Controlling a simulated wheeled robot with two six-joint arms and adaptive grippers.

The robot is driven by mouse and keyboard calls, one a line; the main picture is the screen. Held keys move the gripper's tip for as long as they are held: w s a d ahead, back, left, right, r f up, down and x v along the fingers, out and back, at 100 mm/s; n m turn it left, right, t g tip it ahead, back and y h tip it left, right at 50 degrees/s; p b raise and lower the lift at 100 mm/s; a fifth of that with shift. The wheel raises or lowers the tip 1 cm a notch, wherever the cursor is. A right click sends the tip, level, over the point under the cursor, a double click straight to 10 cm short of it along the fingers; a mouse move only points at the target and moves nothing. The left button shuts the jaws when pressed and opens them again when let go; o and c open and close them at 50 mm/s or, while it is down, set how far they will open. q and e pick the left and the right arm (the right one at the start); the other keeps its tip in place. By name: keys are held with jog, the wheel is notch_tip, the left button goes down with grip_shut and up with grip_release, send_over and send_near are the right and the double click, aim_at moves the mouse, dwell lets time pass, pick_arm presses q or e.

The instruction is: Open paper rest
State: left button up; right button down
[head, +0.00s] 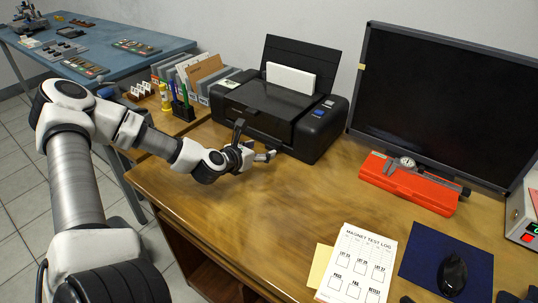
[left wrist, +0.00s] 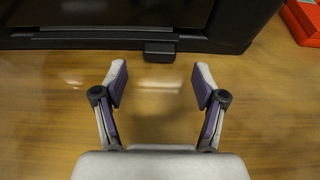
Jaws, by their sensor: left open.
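The black printer (head: 318,131) stands on the wooden desk against the wall, with white paper (head: 290,79) upright at its back. My left gripper (head: 256,142) is low over the desk just in front of the printer. In the left wrist view the left gripper (left wrist: 160,82) is open and empty, its two fingers apart and pointing at the printer's front (left wrist: 90,42). A small dark tab (left wrist: 159,51), seemingly the paper rest's grip, juts from the printer's lower front edge, centred ahead of the fingers and apart from them. In the head view my gripper hides this part. My right gripper is not in view.
A file rack (head: 188,70) and pen holder (head: 183,108) stand left of the printer. A monitor (head: 445,100) and a red case (head: 405,185) with a caliper are to the right. The desk in front of the printer (head: 270,205) is clear.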

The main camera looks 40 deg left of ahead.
aim_at(270, 147)
pick_arm(q)
jog(key=b+x, duration=0.1)
jog(key=x, duration=0.1)
jog(key=b+x, duration=0.1)
jog(key=x, duration=0.1)
jog(key=shift+w+f, duration=0.15)
jog(key=shift+f, duration=0.25)
jog(key=shift+w, duration=0.3)
jog(key=shift+r, duration=0.1)
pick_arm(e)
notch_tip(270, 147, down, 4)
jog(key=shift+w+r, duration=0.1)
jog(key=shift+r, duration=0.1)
